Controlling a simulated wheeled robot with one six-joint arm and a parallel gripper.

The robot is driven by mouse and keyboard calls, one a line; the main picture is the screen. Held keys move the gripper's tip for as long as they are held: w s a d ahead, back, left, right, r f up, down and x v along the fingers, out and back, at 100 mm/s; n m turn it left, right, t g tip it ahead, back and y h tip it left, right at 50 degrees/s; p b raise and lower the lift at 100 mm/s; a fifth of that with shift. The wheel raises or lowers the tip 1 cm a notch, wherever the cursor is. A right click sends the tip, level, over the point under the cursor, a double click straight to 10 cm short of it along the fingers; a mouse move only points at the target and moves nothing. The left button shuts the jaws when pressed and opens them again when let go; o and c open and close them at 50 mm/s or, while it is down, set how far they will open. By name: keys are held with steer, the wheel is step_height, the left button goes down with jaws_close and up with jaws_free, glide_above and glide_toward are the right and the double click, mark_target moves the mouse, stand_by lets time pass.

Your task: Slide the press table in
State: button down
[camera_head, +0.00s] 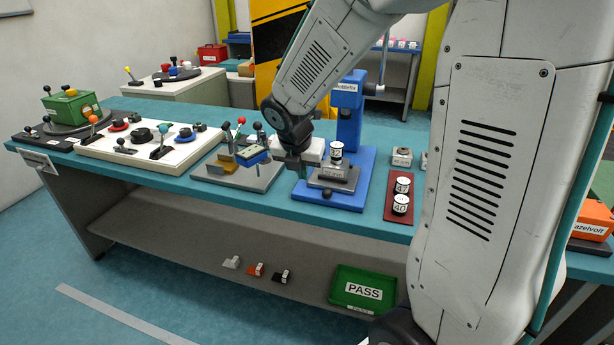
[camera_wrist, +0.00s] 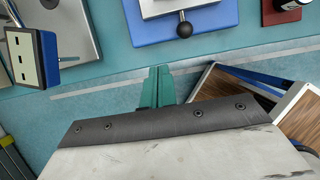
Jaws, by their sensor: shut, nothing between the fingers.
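The press is blue, with an upright column (camera_head: 350,128) and a flat base (camera_head: 350,198). Its grey press table (camera_head: 322,183) sits on the base in front of the column and carries a white cylinder marked 12 (camera_head: 336,152). A black ball knob (camera_head: 327,194) is at the table's front; the knob also shows in the wrist view (camera_wrist: 184,29), over the blue base (camera_wrist: 212,22). My gripper (camera_wrist: 158,70) is shut and empty, with teal fingers below the knob and slightly left of it in the wrist view, apart from it. In the head view my arm partly hides the press.
A grey lever fixture (camera_head: 240,172) stands left of the press. A red tray (camera_head: 422,208) with labelled cylinders (camera_head: 401,203) lies to the right. A white control panel (camera_head: 150,140) is further left. A green PASS bin (camera_head: 362,290) sits on the lower shelf.

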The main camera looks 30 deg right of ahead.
mark_target(333, 179)
steer(key=x, duration=0.8)
steer(key=shift+d+f, duration=0.1)
steer(key=shift+f, duration=0.25)
steer(key=w+d, duration=0.2)
steer(key=shift+d+f, duration=0.15)
steer(key=shift+d, duration=0.15)
steer(key=shift+w+d, duration=0.25)
steer(key=shift+d, duration=0.05)
